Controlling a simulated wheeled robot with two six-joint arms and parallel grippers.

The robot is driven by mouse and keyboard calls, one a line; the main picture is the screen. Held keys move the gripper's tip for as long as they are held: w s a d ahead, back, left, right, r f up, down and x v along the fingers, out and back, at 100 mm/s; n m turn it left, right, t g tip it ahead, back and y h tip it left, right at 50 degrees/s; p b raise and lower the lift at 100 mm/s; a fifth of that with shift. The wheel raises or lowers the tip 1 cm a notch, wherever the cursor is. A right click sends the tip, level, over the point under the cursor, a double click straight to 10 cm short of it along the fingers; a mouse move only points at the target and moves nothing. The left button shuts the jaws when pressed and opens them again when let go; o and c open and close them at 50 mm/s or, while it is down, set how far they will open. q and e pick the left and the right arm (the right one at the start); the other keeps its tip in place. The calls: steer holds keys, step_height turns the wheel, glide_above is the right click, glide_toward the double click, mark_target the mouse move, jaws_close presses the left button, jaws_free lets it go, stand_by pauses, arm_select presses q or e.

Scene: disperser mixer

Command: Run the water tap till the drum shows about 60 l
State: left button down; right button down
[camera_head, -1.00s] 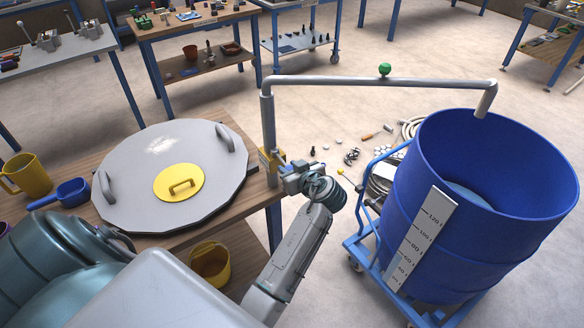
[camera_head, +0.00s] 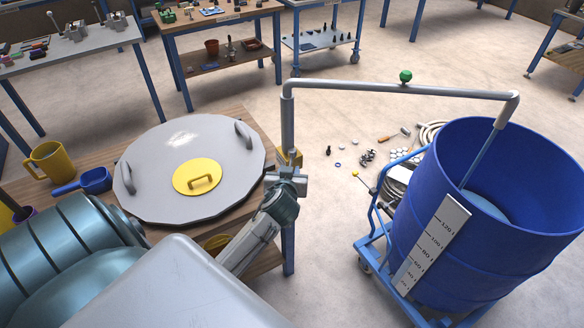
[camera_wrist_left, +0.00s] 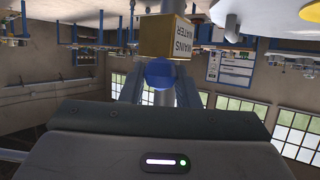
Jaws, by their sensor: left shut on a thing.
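The blue drum (camera_head: 430,225) stands on the right with an open top and a white scale strip (camera_head: 436,243) on its side. Light-blue water (camera_head: 486,206) shows inside; I cannot read its level on the strip. A thin stream (camera_head: 479,158) runs from the grey pipe's spout (camera_head: 507,108) into the drum. The yellow "MAINS WATER" tap block (camera_wrist_left: 165,37) sits at the foot of the pipe (camera_head: 288,125). My left gripper (camera_head: 285,178) is shut on the tap's blue knob (camera_wrist_left: 158,74). My right gripper is out of view.
A table holds a large grey lid (camera_head: 215,150) with a yellow hatch (camera_head: 197,176), a yellow jug (camera_head: 50,162) and a blue scoop (camera_head: 95,181). The drum stands on a blue trolley (camera_head: 364,248). Small parts and a coiled hose (camera_head: 430,132) lie on the floor behind.

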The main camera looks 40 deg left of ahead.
arm_select(q)
steer(key=shift+r, duration=0.15)
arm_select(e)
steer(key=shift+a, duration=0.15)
arm_select(q)
steer(key=c, duration=1.1)
jaws_free()
steer(key=shift+w+a, duration=0.1)
steer(key=shift+c, duration=0.2)
steer(key=shift+o, duration=0.2)
steer(key=shift+w+a+f, duration=0.1)
steer(key=shift+f, duration=0.15)
steer(key=b+v, duration=0.3)
steer(key=v, duration=0.7)
steer(key=shift+s+r, duration=0.25)
steer(key=shift+s, duration=0.05)
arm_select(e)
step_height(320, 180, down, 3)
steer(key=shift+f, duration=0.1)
